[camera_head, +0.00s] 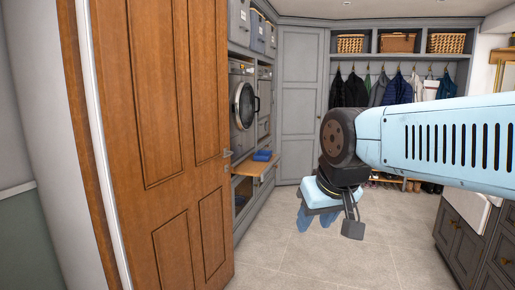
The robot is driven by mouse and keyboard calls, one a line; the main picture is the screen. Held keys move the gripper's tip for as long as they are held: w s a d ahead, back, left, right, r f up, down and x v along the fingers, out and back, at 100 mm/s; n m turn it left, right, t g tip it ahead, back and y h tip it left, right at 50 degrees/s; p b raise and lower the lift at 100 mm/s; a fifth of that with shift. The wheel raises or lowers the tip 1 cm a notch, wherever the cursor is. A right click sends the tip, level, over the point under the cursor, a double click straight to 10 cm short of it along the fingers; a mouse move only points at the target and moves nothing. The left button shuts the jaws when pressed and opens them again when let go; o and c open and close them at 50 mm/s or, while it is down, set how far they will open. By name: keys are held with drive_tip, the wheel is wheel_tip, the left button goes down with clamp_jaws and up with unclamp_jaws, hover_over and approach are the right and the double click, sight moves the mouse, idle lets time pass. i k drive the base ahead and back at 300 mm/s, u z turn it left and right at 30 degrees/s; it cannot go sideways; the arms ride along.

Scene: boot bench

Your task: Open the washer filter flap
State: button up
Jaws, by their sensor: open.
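A front-loading machine with a round dark door (243,106), which looks like the washer, is built into the grey cabinets on the left wall, beyond the wooden door. It is seen at a steep angle, and I cannot make out a filter flap on it. My gripper (316,220) hangs from the light-blue arm right of centre, pointing down over open floor.
An open brown door (155,130) fills the left foreground and hides part of the cabinets. A wooden shelf (257,170) juts out below the machine with blue folded cloth (262,155) on it. Dark drawers (462,235) stand at right. The tiled floor (300,258) between is clear.

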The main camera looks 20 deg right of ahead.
sight(234, 141)
drive_tip(key=z, duration=0.3)
drive_tip(key=i, duration=0.7)
drive_tip(key=z, duration=0.65)
drive_tip(key=i, duration=1.05)
drive_tip(key=z, duration=0.3)
drive_tip(key=i, duration=1.1)
drive_tip(key=u, duration=0.55)
drive_tip(key=i, duration=1.1)
drive_tip(key=u, duration=0.65)
drive_tip(key=i, duration=0.35)
drive_tip(key=u, duration=0.1)
drive_tip(key=k, duration=0.85)
drive_tip(key=u, duration=0.15)
